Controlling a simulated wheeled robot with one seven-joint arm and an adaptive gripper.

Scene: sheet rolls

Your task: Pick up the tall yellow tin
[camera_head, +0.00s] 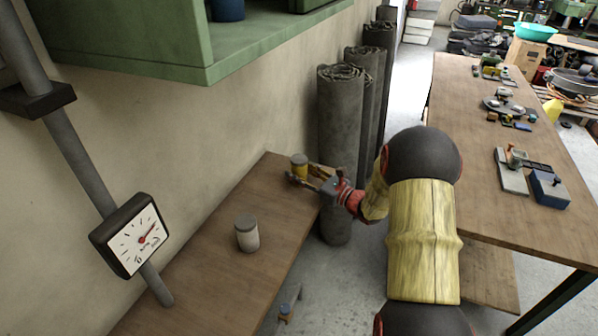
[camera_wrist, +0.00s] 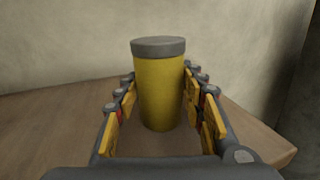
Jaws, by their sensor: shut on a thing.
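The tall yellow tin (camera_wrist: 160,88) has a grey lid and stands upright between the fingers of my gripper (camera_wrist: 158,112) in the wrist view. In the head view the tin (camera_head: 299,170) is at the far end of the wooden bench (camera_head: 215,245), near the wall. My gripper (camera_head: 308,180) reaches it from the right and is shut on it. The fingers hide part of its lower sides. I cannot tell whether its base touches the bench.
A pale tin with a grey lid (camera_head: 246,235) stands on the same bench, nearer the camera. Tall dark sheet rolls (camera_head: 341,120) stand beyond the bench end. A green cabinet (camera_head: 150,45) overhangs from the wall. A dial gauge (camera_head: 131,237) is at the left.

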